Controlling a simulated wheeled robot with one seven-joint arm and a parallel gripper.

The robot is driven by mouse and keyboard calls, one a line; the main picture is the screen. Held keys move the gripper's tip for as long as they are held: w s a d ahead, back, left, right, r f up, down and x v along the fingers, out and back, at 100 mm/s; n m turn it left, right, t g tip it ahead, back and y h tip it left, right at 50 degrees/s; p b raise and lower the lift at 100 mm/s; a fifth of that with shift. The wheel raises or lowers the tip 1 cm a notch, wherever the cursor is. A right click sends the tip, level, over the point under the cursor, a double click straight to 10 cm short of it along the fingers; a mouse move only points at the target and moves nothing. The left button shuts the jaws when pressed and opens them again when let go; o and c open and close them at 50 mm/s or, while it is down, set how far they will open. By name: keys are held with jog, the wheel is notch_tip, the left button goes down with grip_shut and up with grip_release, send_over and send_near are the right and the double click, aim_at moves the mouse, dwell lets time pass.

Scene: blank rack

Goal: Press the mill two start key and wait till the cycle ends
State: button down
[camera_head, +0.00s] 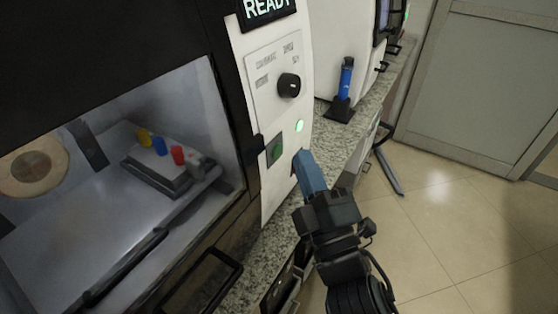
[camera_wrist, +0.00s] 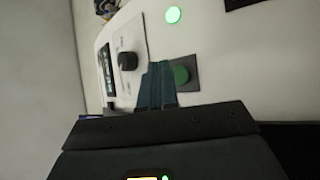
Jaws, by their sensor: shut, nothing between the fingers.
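The mill's white control panel (camera_head: 285,115) carries a green start key (camera_head: 276,151) on a dark square plate, low on the panel. A small lit green lamp (camera_head: 299,126) is above and right of the key. A black rotary knob (camera_head: 289,85) sits higher up, and a display (camera_head: 268,9) at the top reads READY. My gripper (camera_head: 303,157) is shut and empty, its blue fingers just right of the key in the head view. In the wrist view the fingertips (camera_wrist: 160,68) are beside the green key (camera_wrist: 181,75); I cannot tell whether they touch it.
Behind the mill's window, a block with yellow, blue and red pieces (camera_head: 160,146) sits on a fixture (camera_head: 160,179). A blue cylinder in a black stand (camera_head: 345,84) is on the granite counter (camera_head: 372,104). Open tiled floor (camera_head: 440,215) lies to the right.

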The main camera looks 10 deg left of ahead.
jog(key=shift+w+a, duration=0.15)
jog(key=shift+a, duration=0.35)
jog(key=shift+b, duration=0.3)
dwell(1.4)
jog(key=shift+w+a+b, duration=0.15)
jog(key=shift+a+b, duration=0.15)
jog(key=shift+a, duration=0.1)
jog(key=shift+w+a+b, duration=0.1)
jog(key=shift+a+b, duration=0.2)
jog(key=shift+b, duration=0.05)
dwell(0.6)
dwell(0.4)
jog(key=shift+s+d+p, duration=0.25)
jog(key=shift+d+p, duration=0.45)
jog(key=shift+p, duration=0.1)
